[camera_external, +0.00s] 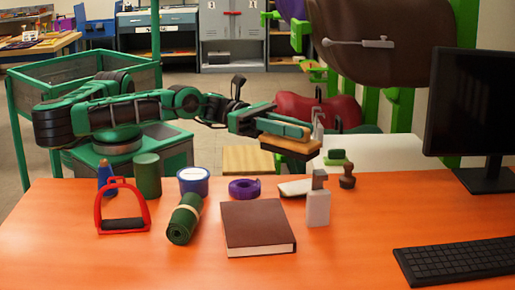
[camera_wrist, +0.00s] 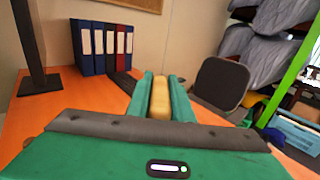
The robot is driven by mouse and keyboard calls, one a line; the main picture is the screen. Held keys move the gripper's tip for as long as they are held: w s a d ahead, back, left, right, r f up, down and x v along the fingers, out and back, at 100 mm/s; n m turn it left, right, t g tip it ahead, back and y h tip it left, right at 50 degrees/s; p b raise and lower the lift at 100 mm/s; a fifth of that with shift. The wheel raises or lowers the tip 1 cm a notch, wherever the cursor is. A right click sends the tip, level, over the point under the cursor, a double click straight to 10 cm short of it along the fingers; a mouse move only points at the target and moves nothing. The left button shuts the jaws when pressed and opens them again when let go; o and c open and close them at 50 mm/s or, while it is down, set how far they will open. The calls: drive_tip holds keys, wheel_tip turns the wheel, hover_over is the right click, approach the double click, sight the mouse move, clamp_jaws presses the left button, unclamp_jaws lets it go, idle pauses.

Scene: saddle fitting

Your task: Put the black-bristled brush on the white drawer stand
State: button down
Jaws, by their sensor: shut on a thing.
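My gripper (camera_external: 285,130) is shut on a brush (camera_external: 290,145) with a pale wooden back and dark bristles pointing down. It holds the brush in the air beyond the far edge of the orange table. In the wrist view, the tan brush back (camera_wrist: 160,98) shows between my two green fingers (camera_wrist: 160,92). The white stand (camera_external: 385,155) is behind the table, to the right of the brush in the external view. Its front is hidden by the table, so I cannot see drawers. A small green item (camera_external: 336,157) lies on its left part.
The orange table (camera_external: 350,250) holds a red stirrup (camera_external: 122,207), a green roll (camera_external: 184,218), a brown book (camera_external: 257,228), a grey-white bottle-like item (camera_external: 318,200), a dark stamp-like item (camera_external: 347,177), a monitor (camera_external: 470,110) and a keyboard (camera_external: 455,262). Saddles (camera_external: 385,45) hang behind the stand.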

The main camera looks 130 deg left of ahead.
drive_tip(key=s+a+n+g+y, duration=0.15)
drive_tip(key=a+y, duration=0.25)
drive_tip(key=a, duration=1.3)
drive_tip(key=s+a+n+y, duration=0.3)
drive_tip(key=a, duration=1.3)
drive_tip(key=s+a+n+g+y, duration=0.2)
drive_tip(key=s+a, duration=0.6)
drive_tip(key=a, duration=0.5)
drive_tip(key=s+a+n+g+y, duration=0.25)
drive_tip(key=s+a, duration=0.55)
drive_tip(key=a, duration=0.5)
drive_tip(key=shift+m+t, duration=0.3)
drive_tip(key=shift+t, duration=0.1)
wheel_tip(320, 180, down, 32)
drive_tip(key=shift+w+f, duration=0.1)
drive_tip(key=shift+w, duration=0.05)
drive_tip(key=shift+a+f, duration=0.1)
drive_tip(key=shift+f, duration=0.35)
drive_tip(key=c, duration=1.5)
unclamp_jaws()
drive_tip(key=shift+f, duration=0.1)
